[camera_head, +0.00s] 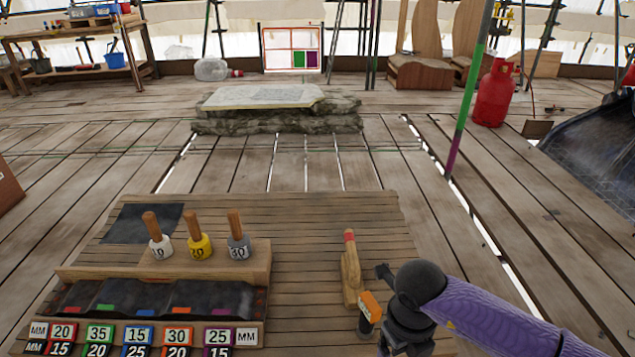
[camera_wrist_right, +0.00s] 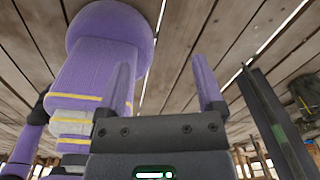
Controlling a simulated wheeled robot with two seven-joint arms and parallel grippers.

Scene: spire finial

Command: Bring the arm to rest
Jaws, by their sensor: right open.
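My right arm (camera_head: 490,311), purple with a black rounded joint, comes in from the lower right in the head view. Its dark end parts hang over the right edge of the wooden bench. In the right wrist view my right gripper (camera_wrist_right: 160,63) has its two purple fingers wide apart with nothing between them. Plank floor and purple parts of my own body show behind it. The gripper's fingers cannot be made out clearly in the head view. My left arm and gripper are not in view.
The bench (camera_head: 320,225) holds a rack with three wooden-handled weights (camera_head: 200,246), labelled bins (camera_head: 150,297), a wooden tool (camera_head: 350,265) and an orange-topped tool (camera_head: 370,308) close beside my right arm. A stone slab (camera_head: 262,97) lies beyond. A striped pole (camera_head: 468,100) stands right.

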